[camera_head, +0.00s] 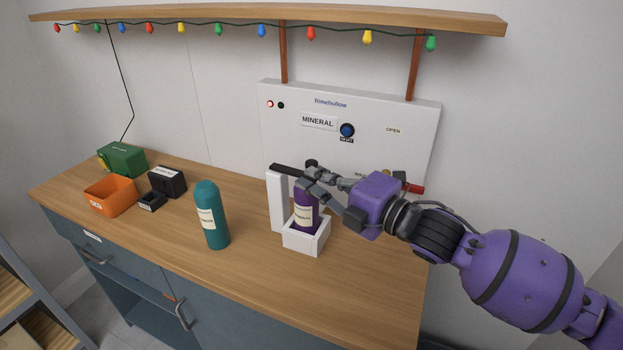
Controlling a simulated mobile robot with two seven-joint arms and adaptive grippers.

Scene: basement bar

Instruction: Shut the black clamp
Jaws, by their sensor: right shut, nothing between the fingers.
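The black clamp (287,169) shows as a dark bar on top of a white post (278,205). Its right part is hidden by my gripper, so I cannot tell whether it presses on the bottle. A purple bottle (304,215) with a pale label stands upright in a white square holder (306,242) beside the post. My right gripper (309,178) is shut and empty at the clamp's right end, above the bottle's top. I cannot tell whether it touches the clamp. My left gripper is out of view.
A white panel (285,121) labelled MINERAL, with a blue knob (347,130), stands behind. A teal bottle (211,218) stands left of the holder. An orange bin (110,197), green box (124,158) and black boxes sit farther left. The counter's front right (370,300) is clear.

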